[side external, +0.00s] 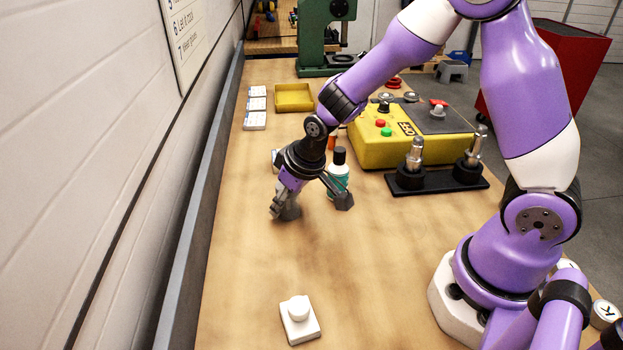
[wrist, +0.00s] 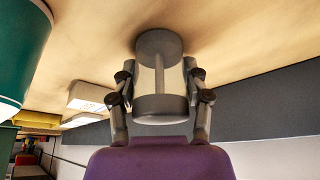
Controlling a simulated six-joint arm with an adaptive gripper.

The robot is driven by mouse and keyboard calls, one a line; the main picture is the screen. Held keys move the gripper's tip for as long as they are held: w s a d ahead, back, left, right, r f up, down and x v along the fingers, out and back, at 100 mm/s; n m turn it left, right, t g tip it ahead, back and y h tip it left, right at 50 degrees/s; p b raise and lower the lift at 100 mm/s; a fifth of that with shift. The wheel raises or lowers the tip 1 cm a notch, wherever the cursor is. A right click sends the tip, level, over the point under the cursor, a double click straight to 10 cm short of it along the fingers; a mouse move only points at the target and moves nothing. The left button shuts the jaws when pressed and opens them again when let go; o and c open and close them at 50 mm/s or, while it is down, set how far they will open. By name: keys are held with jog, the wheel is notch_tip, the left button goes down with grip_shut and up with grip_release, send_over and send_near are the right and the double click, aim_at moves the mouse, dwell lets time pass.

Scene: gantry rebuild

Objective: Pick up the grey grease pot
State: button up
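The grey grease pot (wrist: 160,104) fills the middle of the wrist view, with grey ends and a paler middle. My gripper (wrist: 160,88) shows there with a finger on each side of the pot; contact is not clear. In the side view my gripper (side external: 310,204) is low over the bench, with its fingers spread wide. A small grey shape, apparently the pot (side external: 291,211), stands close by the left finger and is partly hidden by it.
A teal bottle with a black cap (side external: 339,172) stands just behind my gripper. A yellow control box (side external: 400,150) and a black stand with metal posts (side external: 440,180) are to the right. A white block (side external: 299,320) lies in front. The wall is left.

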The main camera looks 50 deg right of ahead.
jog(key=shift+c, duration=0.6)
